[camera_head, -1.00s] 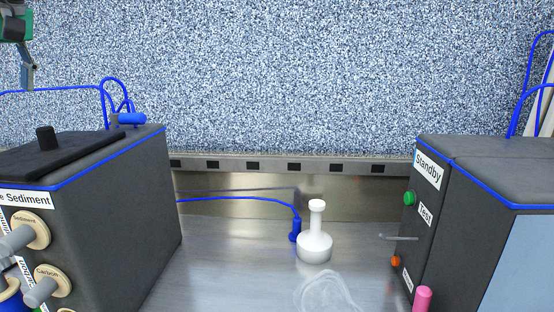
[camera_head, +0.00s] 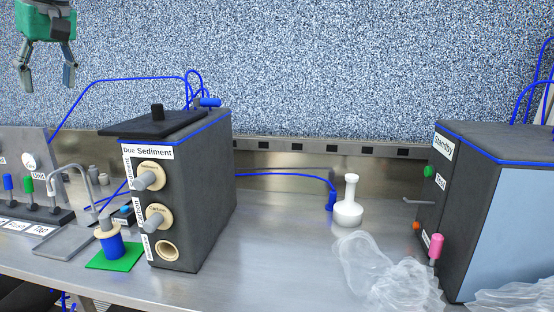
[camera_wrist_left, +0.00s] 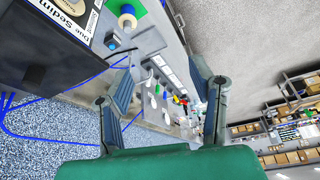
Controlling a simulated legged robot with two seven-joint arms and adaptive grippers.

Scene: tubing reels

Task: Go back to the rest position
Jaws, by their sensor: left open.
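My left gripper (camera_head: 47,84) hangs at the top left of the head view, fingers pointing down and apart, with nothing between them. It is high above the bench, in front of the speckled wall. In the left wrist view its two spread fingers (camera_wrist_left: 160,75) also show empty, with the bench and its things seen beyond them. My right gripper is not in view.
A dark box labelled Sediment (camera_head: 200,200) stands left of centre. Beside it, a blue reel (camera_head: 110,246) sits on a green pad (camera_head: 105,262). A white flask (camera_head: 348,212), crumpled clear plastic (camera_head: 385,270) and a Standby box (camera_head: 490,190) are at right. Bare bench (camera_head: 270,260) lies between.

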